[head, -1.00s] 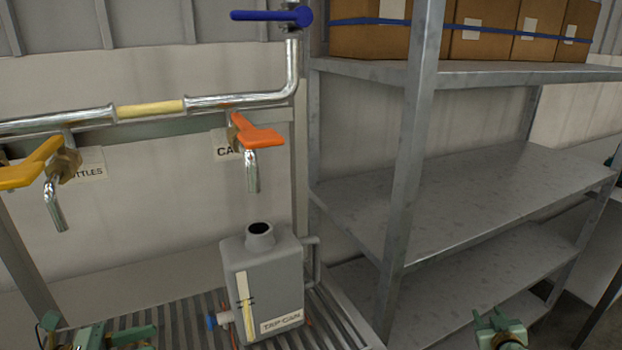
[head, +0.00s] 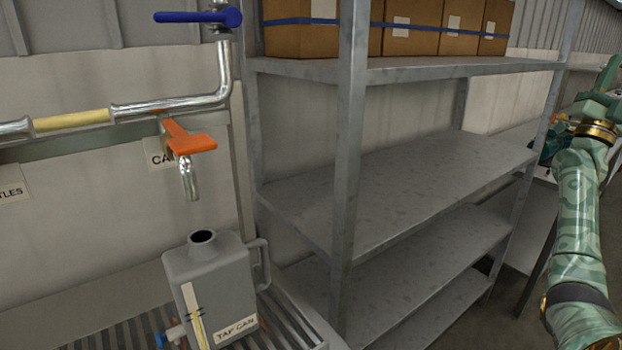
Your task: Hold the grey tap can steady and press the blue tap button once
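The grey tap can (head: 215,280) stands upright on the slatted rack at the lower left, with an open round mouth, a side handle, a yellowish level strip and a label reading TAP CAN. The blue tap button (head: 160,340) shows low on its left side, at the picture's bottom edge. My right arm rises along the right edge, well to the right of the can. Its hand (head: 572,128) is near the far end of the shelving; its fingers are not clear enough to tell open from shut. My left gripper is out of view.
An orange-handled tap (head: 187,150) hangs above the can from a metal pipe, below a blue valve lever (head: 200,17). Metal shelving (head: 350,180) stands right of the can; its lower shelves are empty. Cardboard boxes (head: 410,25) fill the top shelf.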

